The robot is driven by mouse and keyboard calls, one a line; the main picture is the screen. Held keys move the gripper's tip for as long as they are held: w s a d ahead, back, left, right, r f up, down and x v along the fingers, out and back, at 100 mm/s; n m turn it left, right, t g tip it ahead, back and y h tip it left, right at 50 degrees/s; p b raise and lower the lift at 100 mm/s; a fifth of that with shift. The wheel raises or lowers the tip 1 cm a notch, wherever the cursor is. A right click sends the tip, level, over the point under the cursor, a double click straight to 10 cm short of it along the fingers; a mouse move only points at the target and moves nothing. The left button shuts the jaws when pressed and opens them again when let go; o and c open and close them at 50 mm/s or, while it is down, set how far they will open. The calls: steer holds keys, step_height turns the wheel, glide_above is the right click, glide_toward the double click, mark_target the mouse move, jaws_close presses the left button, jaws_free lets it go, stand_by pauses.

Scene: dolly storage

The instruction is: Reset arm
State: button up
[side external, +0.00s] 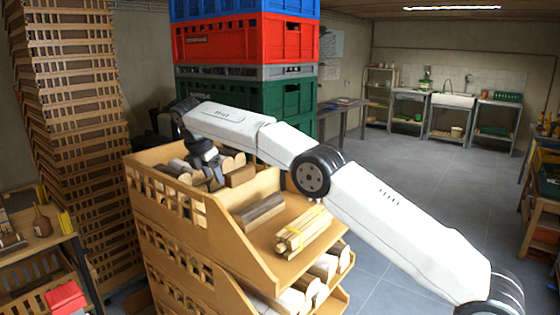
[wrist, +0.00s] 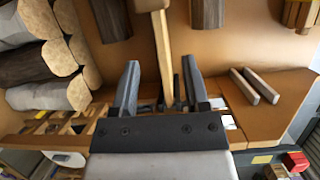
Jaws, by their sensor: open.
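My gripper (side external: 208,172) is over the top wooden bin (side external: 165,208), close to the logs (side external: 180,172) at its back. In the wrist view my gripper (wrist: 160,75) has its two dark fingers apart. A pale wooden bar (wrist: 163,55) shows between the fingers, lower than them or level with them; I cannot tell if it touches either one. Pale and dark logs (wrist: 35,65) lie to the left in the wrist view. Dark grey-brown blocks (side external: 258,213) and a tied bundle of pale sticks (side external: 302,230) lie further forward in the bin.
More wooden bins with logs (side external: 308,285) are stacked below. Red (side external: 245,40) and green (side external: 287,97) crates stand behind my arm. A tall stack of brown crates (side external: 75,100) stands at left, beside a small shelf (side external: 45,245). The grey floor (side external: 430,175) at right is clear.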

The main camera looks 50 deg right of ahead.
steer(key=s+d+f+m+g, duration=0.1)
steer(key=s+m, duration=0.3)
steer(key=s, duration=0.4)
steer(key=s+d+f+m+g, duration=0.1)
steer(key=s+d+f+m, duration=0.2)
steer(key=s, duration=0.5)
steer(key=s+d+f+m+g, duration=0.1)
steer(key=s+d+m, duration=0.3)
steer(key=s, duration=0.5)
steer(key=shift+d+f+m+y, duration=0.15)
steer(key=shift+f+m+y, duration=0.25)
steer(key=shift+f+m, duration=0.3)
steer(key=s+a+f+m+t+y, duration=0.3)
steer(key=s+a+f+m+t, duration=0.2)
steer(key=s+a+f, duration=0.4)
steer(key=a, duration=0.3)
steer(key=shift+s+f, duration=0.25)
steer(key=shift+s, duration=0.1)
